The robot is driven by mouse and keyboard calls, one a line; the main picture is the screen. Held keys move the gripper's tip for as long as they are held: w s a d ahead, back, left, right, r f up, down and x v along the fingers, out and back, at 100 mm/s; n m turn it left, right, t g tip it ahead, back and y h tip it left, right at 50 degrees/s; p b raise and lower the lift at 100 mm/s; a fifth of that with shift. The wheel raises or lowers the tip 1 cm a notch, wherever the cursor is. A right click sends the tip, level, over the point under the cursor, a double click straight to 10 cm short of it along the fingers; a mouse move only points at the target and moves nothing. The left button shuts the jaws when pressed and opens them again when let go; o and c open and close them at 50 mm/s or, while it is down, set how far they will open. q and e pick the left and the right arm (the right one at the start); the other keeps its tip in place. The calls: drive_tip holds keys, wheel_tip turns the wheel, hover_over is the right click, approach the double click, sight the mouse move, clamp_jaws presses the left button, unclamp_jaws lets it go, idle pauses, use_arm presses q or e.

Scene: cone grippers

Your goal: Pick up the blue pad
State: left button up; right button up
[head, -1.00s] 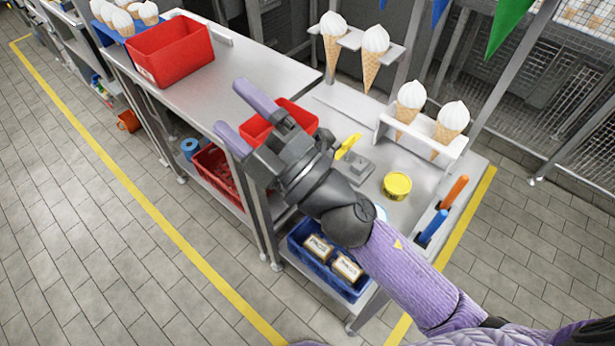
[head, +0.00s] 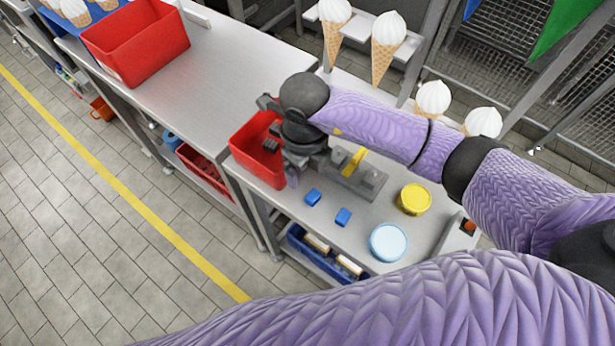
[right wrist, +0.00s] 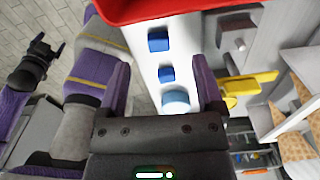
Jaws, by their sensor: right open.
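Two small blue pads lie on the metal bench in the head view, one (head: 313,197) nearer the red bin and one (head: 343,217) to its lower right. They also show in the right wrist view as an upper pad (right wrist: 158,40) and a lower pad (right wrist: 166,73). My right gripper (head: 281,165) is above the bench beside the red bin, left of and above both pads in the head view. In the right wrist view its purple fingers stand apart with nothing held between them. A dark end of what looks like my left arm (right wrist: 35,62) shows there; its jaws are unclear.
The red bin (head: 258,150) is close to the right gripper. A grey fixture with a yellow lever (head: 355,158), a yellow tin (head: 413,199) and a pale blue disc (head: 388,242) are on the bench. Ice cream cones (head: 388,45) stand in racks behind. Bare bench surrounds the pads.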

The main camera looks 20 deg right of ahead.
sight(309, 192)
drive_tip(key=f, duration=0.1)
drive_tip(key=s+f, duration=0.1)
drive_tip(key=shift+f, duration=0.4)
wheel_tip(309, 192, down, 4)
drive_tip(key=shift+s+d+r+b, duration=0.15)
drive_tip(key=shift+r+b, duration=0.05)
drive_tip(key=shift+b, duration=0.3)
drive_tip(key=shift+f, duration=0.35)
drive_tip(key=shift+c, duration=1.7)
drive_tip(key=c, duration=0.7)
use_arm(q)
drive_tip(key=shift+s+a+f, duration=0.1)
drive_tip(key=shift+s+f, duration=0.65)
drive_tip(key=shift+s, duration=0.05)
use_arm(e)
clamp_jaws()
